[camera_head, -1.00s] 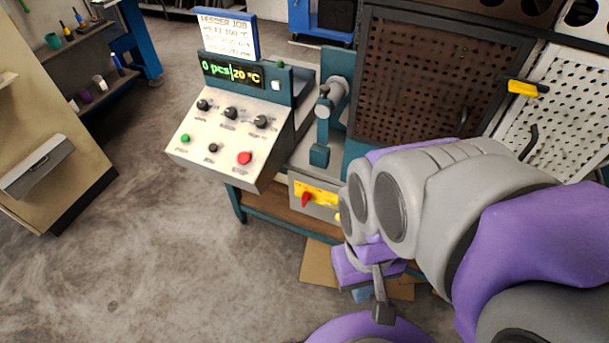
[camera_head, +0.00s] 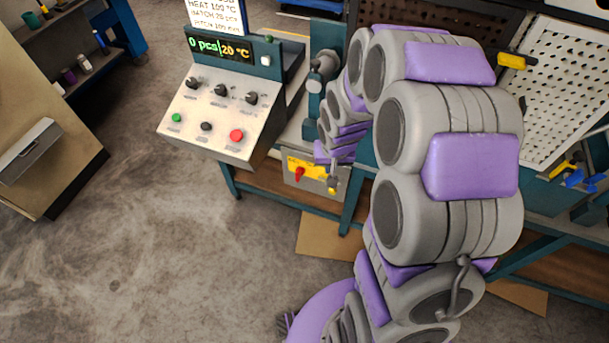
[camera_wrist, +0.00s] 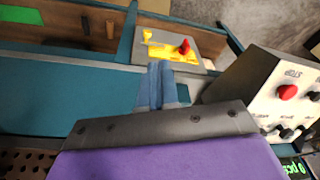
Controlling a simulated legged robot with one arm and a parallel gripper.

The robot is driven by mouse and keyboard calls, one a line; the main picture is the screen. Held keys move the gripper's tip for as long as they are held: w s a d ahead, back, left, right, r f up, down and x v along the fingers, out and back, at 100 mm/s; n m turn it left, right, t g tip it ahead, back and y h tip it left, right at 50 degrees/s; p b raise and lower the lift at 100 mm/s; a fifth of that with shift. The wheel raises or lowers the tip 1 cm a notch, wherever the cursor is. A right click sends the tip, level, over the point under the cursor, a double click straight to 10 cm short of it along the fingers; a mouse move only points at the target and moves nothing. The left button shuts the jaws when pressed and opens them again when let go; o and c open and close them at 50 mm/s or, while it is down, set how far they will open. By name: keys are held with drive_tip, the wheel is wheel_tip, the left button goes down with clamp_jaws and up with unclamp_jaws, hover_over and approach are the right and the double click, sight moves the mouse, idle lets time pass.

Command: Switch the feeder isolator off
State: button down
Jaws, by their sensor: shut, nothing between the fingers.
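The feeder isolator is a grey box (camera_head: 312,184) under the bench top, below the control panel. Its yellow plate (camera_head: 302,168) carries a red handle (camera_head: 299,174). In the wrist view the red handle (camera_wrist: 184,47) sits on the yellow plate (camera_wrist: 172,53), upper centre, with a second small yellow part (camera_wrist: 147,36) to its left. My gripper (camera_wrist: 160,69) has its two blue fingers together and empty. They point towards the plate and appear short of the red handle, which is slightly right of the tips.
The sloped control panel (camera_head: 215,119) with a red button (camera_head: 236,136) stands close beside the isolator; it is on the right in the wrist view. A teal bench leg (camera_head: 351,205) stands right of the box. Open floor lies in front and left.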

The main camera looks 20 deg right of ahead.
drive_tip(key=w+f+m+t, duration=0.1)
drive_tip(key=w+f, duration=0.2)
drive_tip(key=f, duration=0.5)
drive_tip(key=w+d+f+m+t+y+p, duration=0.1)
drive_tip(key=w+f, duration=0.3)
drive_tip(key=f, duration=0.4)
drive_tip(key=w+d+f+m+t+y, duration=0.1)
drive_tip(key=w+f+t, duration=0.1)
drive_tip(key=f, duration=0.5)
drive_tip(key=shift+w+d+f+m+t+p, duration=0.15)
drive_tip(key=shift+w+f+m+t+p, duration=0.2)
drive_tip(key=shift+w, duration=0.5)
drive_tip(key=shift+f, duration=0.15)
